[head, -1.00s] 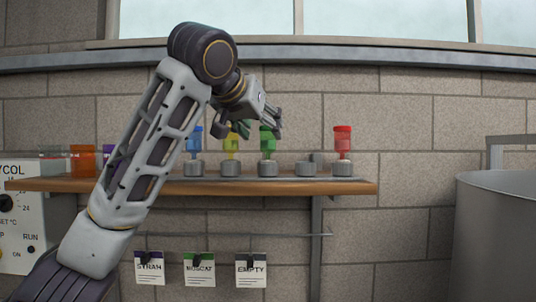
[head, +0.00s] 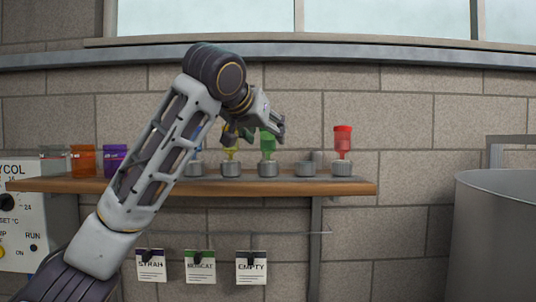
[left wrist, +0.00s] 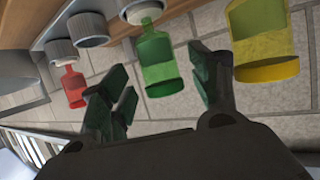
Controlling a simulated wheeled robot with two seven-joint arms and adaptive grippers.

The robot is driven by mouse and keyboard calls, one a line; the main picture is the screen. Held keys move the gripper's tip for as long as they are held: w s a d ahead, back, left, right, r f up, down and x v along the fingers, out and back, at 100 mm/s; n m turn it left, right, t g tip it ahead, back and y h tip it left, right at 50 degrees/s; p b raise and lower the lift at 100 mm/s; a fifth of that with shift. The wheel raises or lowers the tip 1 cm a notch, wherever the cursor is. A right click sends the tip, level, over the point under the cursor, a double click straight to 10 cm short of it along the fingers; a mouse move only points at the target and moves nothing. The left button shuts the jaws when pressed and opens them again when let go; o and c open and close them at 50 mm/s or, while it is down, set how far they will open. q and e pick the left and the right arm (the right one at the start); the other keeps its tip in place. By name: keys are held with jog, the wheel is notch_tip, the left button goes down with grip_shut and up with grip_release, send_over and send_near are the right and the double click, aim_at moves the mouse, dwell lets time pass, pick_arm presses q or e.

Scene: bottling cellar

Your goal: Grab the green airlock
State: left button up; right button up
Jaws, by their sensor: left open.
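The green airlock (head: 267,149) stands upright in a grey cup on the wooden shelf, between the yellow airlock and an empty cup. Its top is partly covered by my gripper in the head view. My left gripper (head: 258,134) is open and empty, close by its upper part. In the left wrist view the green airlock (left wrist: 160,68) shows between the two spread fingers of my left gripper (left wrist: 168,90). I cannot tell whether they touch it. My right gripper is not in view.
The yellow airlock (head: 231,154) is close on the left, with a blue one (head: 197,133) mostly behind my arm. The empty cup (head: 305,169) and red airlock (head: 342,142) are on the right. Orange (head: 83,160) and purple jars (head: 115,158) stand left on the shelf (head: 290,188). Tags hang below.

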pick_arm(q)
jog(key=shift+p+x, duration=0.4)
jog(key=shift+x, duration=0.95)
jog(key=c, duration=1.3)
jog(key=shift+r, duration=0.2)
jog(key=shift+r+b, duration=0.45)
jog(key=shift+r, duration=4.4)
